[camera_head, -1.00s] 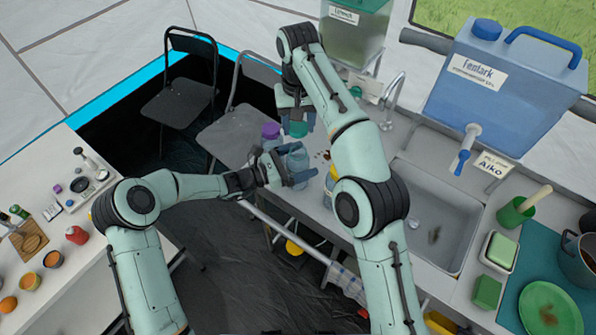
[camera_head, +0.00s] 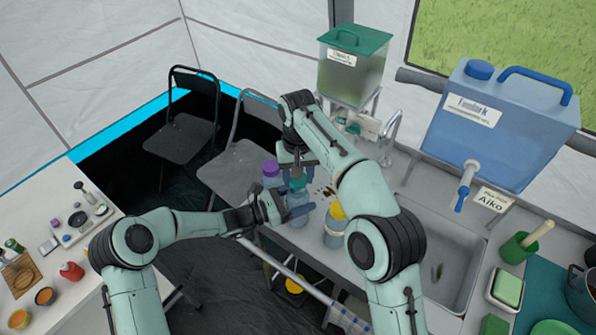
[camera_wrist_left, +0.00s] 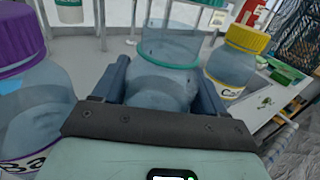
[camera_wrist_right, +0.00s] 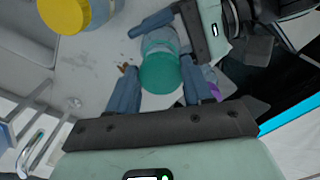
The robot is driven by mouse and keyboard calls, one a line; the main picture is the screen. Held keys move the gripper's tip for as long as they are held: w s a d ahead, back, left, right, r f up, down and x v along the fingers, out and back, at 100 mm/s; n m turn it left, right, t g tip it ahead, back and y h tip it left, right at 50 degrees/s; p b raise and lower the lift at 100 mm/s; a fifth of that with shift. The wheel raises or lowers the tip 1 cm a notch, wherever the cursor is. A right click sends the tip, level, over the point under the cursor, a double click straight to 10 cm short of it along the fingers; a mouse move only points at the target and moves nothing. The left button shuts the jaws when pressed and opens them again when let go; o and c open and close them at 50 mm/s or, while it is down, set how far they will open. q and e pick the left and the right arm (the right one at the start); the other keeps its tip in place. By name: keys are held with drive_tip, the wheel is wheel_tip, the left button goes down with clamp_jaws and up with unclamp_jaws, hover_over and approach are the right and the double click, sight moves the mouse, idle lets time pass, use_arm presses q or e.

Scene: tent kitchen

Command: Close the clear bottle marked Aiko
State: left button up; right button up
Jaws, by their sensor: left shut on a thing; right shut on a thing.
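A clear bottle (camera_head: 297,198) stands upright near the counter's left edge; it fills the middle of the left wrist view (camera_wrist_left: 160,85). I cannot read a name on it. My left gripper (camera_head: 288,207) is shut around its body. My right gripper (camera_head: 297,174) points down from above, shut on a teal lid (camera_head: 298,184). In the right wrist view the lid (camera_wrist_right: 160,73) is between the fingers, in line with the bottle's top. A card on the sink (camera_head: 492,199) reads Aiko.
A purple-capped bottle (camera_head: 271,178) stands just behind left of the held bottle. A yellow-capped bottle (camera_head: 335,228) stands close on its right. The sink (camera_head: 440,255), tap (camera_head: 391,130) and blue water tank (camera_head: 500,120) are farther right. Dark crumbs lie on the counter.

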sight(298, 205)
idle(0.4)
drive_tip(key=shift+f, duration=0.9)
drive_tip(key=shift+f, duration=0.5)
